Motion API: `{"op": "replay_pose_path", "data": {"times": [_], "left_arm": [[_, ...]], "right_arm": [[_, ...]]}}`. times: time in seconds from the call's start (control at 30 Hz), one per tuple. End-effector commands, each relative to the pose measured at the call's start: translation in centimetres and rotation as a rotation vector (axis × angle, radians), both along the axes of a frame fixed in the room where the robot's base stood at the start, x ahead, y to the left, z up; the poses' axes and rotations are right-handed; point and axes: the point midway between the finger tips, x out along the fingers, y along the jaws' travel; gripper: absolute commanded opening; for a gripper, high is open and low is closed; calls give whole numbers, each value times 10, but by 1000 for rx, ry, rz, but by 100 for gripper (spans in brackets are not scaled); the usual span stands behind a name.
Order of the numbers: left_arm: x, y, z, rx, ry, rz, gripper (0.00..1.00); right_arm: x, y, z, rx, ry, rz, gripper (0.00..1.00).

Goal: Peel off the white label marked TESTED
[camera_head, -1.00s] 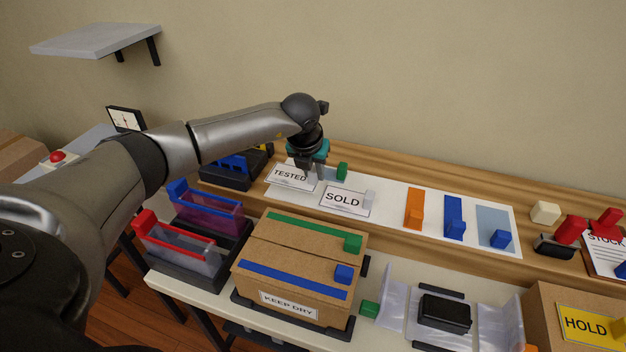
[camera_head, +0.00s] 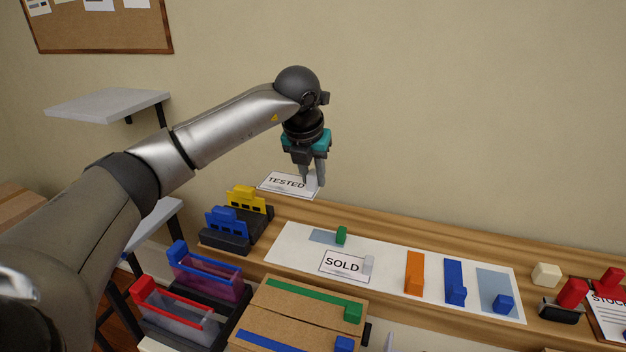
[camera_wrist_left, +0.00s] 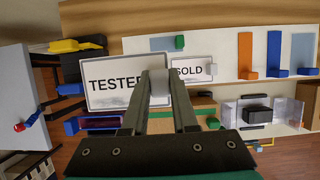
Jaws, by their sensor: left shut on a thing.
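The white label marked TESTED (camera_head: 287,183) is held up above the back shelf in the head view, clear of the white backing sheet (camera_head: 298,241). My left gripper (camera_head: 314,184) is shut on the label's pale tab at its right end. In the left wrist view the label (camera_wrist_left: 112,88) hangs between the camera and the shelf, with its tab (camera_wrist_left: 159,83) between the fingertips (camera_wrist_left: 160,100). The fingers hide the last letters there. The SOLD label (camera_head: 342,264) lies on the sheet. My right gripper is not in view.
On the sheet are a green tab (camera_head: 341,235), an orange strip (camera_head: 414,272) and blue strips (camera_head: 454,280). A rack with blue and yellow pieces (camera_head: 226,222) stands left of it. A cardboard box (camera_head: 298,309) sits in front. A grey wall shelf (camera_head: 107,105) is at upper left.

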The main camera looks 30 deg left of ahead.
Motion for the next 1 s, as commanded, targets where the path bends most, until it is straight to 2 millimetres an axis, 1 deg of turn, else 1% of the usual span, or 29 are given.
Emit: {"op": "replay_pose_path", "data": {"times": [1.0], "left_arm": [[0, 0, 32, -1, -1, 0, 0]], "right_arm": [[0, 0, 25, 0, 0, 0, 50]]}}
